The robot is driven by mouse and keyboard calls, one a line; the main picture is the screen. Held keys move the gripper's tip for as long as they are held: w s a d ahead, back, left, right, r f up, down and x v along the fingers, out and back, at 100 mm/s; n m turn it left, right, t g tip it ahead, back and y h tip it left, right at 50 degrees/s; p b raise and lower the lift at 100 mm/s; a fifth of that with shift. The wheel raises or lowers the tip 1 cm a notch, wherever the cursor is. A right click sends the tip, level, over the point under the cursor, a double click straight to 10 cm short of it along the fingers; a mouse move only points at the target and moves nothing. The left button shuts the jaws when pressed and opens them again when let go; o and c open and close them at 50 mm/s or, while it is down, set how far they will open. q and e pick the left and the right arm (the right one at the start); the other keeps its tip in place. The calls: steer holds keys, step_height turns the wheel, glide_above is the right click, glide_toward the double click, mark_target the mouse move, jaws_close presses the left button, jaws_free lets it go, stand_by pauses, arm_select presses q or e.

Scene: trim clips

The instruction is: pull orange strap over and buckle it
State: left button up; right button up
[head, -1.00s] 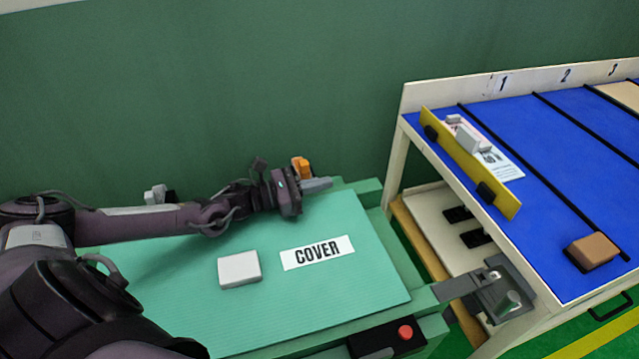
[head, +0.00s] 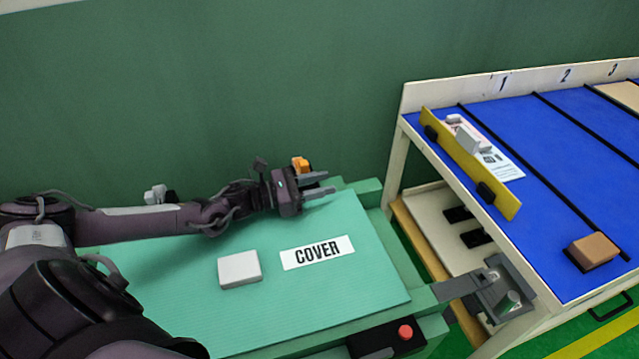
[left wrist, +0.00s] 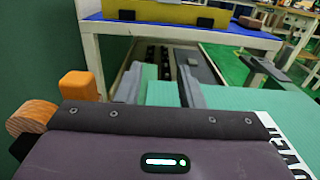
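An orange piece (head: 301,164) stands at the far edge of the green table, just behind my left gripper (head: 330,182). It also shows in the left wrist view (left wrist: 80,86) as an orange block left of the fingers, beside a round wooden part (left wrist: 32,115). I cannot tell whether it is the strap's end; no strap band is clear. My left gripper is open and empty, its two grey fingers apart and pointing right above the far right part of the table. A grey bracket (head: 497,292) with a small cylinder sits off the table's right side. My right gripper is out of view.
The green table (head: 190,262) carries a white block (head: 239,268) and a COVER label (head: 317,252). A red button box (head: 404,333) is at its front right. A blue-topped bench (head: 535,150) stands to the right, with a green wall behind.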

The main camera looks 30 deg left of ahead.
arm_select(q)
steer(key=shift+o, duration=0.7)
steer(key=v, duration=0.7)
steer(key=shift+s+a, duration=0.15)
steer(key=shift+a, duration=0.05)
steer(key=shift+s+a, duration=0.1)
